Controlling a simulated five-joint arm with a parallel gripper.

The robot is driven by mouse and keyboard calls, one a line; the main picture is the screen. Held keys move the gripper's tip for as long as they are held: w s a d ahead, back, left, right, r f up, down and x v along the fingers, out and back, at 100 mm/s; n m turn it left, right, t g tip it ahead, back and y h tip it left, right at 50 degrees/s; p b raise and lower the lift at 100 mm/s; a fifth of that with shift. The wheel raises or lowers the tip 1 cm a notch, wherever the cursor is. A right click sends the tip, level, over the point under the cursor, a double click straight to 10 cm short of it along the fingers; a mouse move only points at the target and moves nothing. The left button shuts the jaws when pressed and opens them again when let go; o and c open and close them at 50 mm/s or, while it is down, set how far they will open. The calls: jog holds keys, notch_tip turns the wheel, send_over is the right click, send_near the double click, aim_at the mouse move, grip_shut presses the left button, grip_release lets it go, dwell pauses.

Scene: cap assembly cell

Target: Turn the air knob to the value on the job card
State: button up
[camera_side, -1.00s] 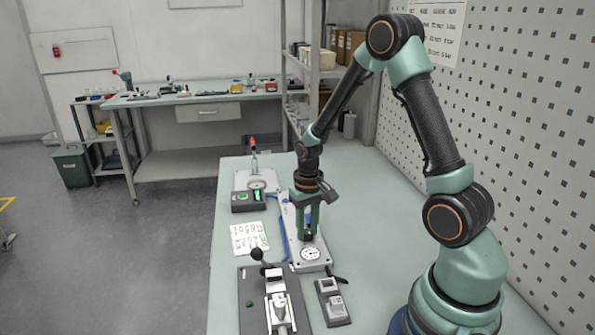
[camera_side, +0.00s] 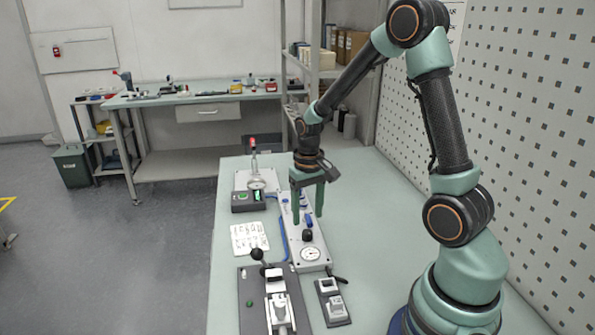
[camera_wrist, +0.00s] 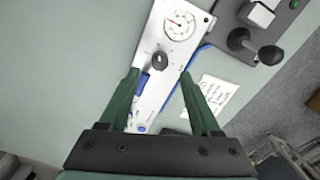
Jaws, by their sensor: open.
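The air knob (camera_side: 307,235) is a small black knob on a long white panel (camera_side: 296,213). In the wrist view the knob (camera_wrist: 160,58) shows just beyond my fingertips, with nothing touching it. A round white gauge (camera_side: 311,254) sits beside it; in the wrist view the gauge (camera_wrist: 180,25) has a red needle, its numbers too small to read. My gripper (camera_side: 308,220) is open and empty above the panel, fingers spread wide. A white printed card (camera_side: 249,238), perhaps the job card, lies left of the panel; its text is unreadable.
A dark fixture with a lever (camera_side: 257,255) and a small block unit (camera_side: 332,302) stand in front. Blue tubing runs along the panel. The table's right side is clear.

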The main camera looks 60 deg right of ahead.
aim_at(306, 232)
notch_tip(306, 232, up, 7)
dwell(0.3)
jog(key=s+a+r+n+t, duration=0.5)
jog(key=s+a+r, duration=0.2)
jog(key=a+r, duration=0.3)
jog(key=shift+a+t, duration=0.3)
jog(key=shift+a, duration=0.95)
